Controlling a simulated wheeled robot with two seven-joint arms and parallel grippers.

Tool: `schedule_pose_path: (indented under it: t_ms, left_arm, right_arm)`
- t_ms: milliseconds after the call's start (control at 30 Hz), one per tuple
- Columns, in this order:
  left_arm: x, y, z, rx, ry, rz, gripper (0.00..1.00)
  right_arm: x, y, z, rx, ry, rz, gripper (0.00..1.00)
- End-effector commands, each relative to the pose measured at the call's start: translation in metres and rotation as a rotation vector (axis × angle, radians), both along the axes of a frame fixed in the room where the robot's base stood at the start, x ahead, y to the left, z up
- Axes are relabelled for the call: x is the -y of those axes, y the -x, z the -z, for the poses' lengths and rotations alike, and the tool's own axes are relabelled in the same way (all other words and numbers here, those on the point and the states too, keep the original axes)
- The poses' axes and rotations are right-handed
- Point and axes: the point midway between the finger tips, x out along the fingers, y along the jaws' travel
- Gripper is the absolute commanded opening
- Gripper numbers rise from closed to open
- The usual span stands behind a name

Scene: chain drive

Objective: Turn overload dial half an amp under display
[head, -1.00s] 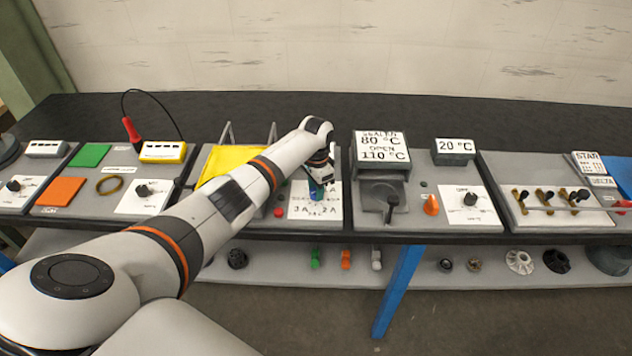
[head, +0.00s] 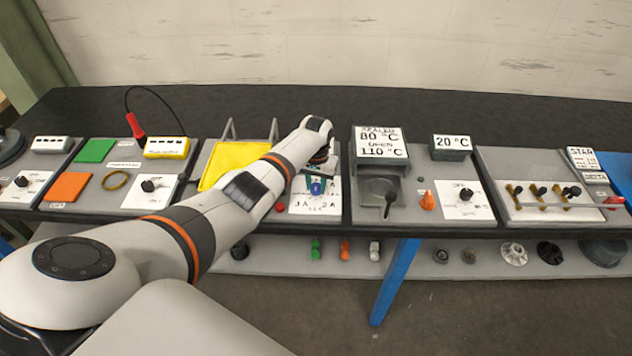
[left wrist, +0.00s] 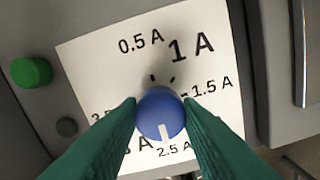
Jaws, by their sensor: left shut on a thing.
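The overload dial is a blue round knob (left wrist: 160,114) with a white pointer line, on a white scale card (left wrist: 90,60) marked 0.5 A, 1 A, 1.5 A, 2.5 A and more. In the left wrist view the pointer faces down, close to the 2.5 A mark. My left gripper (left wrist: 160,118) is shut on the knob, one green finger on each side, hiding part of the scale. In the head view the knob (head: 316,188) shows below my left gripper (head: 317,182). No amp display can be read; my arm covers part of that panel. My right gripper is not in view.
A green button (left wrist: 31,71) sits beside the card. A yellow panel (head: 238,166) lies left of my arm. To the right stand a box reading 80 °C and 110 °C (head: 381,143) and a 20 °C display (head: 452,142). Several small parts lie on the lower shelf.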

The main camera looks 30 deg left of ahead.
Motion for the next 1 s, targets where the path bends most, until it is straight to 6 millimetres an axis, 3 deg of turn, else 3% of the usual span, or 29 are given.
schedule_pose_path:
  t_ms: [567, 600, 700, 1000]
  left_arm:
    - [0.0001, -0.0009, -0.0009, 0.003, 0.000, -0.028, 0.09]
    - [0.0001, -0.0009, -0.0009, 0.003, 0.000, -0.028, 0.38]
    - [-0.0001, -0.0008, -0.0008, 0.002, 0.000, -0.028, 0.53]
    - [-0.0003, -0.0004, -0.0016, 0.002, -0.001, -0.028, 0.53]
  right_arm:
    - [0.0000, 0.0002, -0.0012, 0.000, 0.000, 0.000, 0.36]
    - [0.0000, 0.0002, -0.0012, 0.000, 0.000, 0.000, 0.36]
    - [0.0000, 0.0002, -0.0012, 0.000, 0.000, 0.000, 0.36]
    - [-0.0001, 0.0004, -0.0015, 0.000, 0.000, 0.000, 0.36]
